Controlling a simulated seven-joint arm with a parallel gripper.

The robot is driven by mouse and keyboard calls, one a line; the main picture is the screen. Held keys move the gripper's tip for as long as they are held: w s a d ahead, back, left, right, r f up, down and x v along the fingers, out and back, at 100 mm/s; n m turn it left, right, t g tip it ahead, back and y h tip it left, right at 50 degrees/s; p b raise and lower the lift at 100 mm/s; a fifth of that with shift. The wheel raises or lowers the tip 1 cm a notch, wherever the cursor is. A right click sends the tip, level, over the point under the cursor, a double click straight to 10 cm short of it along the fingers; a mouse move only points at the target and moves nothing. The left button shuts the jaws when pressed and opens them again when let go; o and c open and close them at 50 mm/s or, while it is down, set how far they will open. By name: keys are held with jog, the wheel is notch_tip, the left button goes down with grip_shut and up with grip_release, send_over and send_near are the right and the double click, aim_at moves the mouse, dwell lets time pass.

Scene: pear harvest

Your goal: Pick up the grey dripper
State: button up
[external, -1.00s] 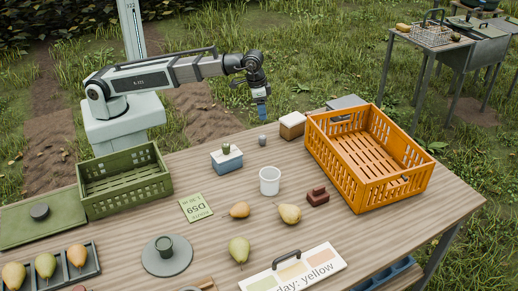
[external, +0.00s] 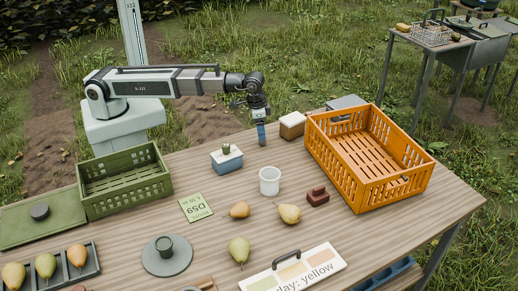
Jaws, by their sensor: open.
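My gripper (external: 261,143) points straight down at the back edge of the table, between the blue box and the white-and-brown box. Its blue fingers reach down to about table height. The small grey object that stood at this spot, likely the grey dripper, is now hidden by the fingers. My gripper is open; the view is too small to tell whether the fingers are around the object or in front of it.
A blue box with a white lid (external: 227,160) stands close left, a white-and-brown box (external: 292,125) close right. A white cup (external: 270,181) stands in front. An orange crate (external: 395,190) is to the right, a green crate (external: 125,198) to the left. Several pears lie in front.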

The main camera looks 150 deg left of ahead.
jog(key=shift+a+f, duration=0.25)
jog(key=shift+f, duration=1.05)
jog(key=shift+a+f, duration=0.2)
jog(key=shift+f, duration=1.1)
jog(key=shift+c, duration=0.4)
jog(key=c, duration=1)
jog(key=shift+r, duration=0.1)
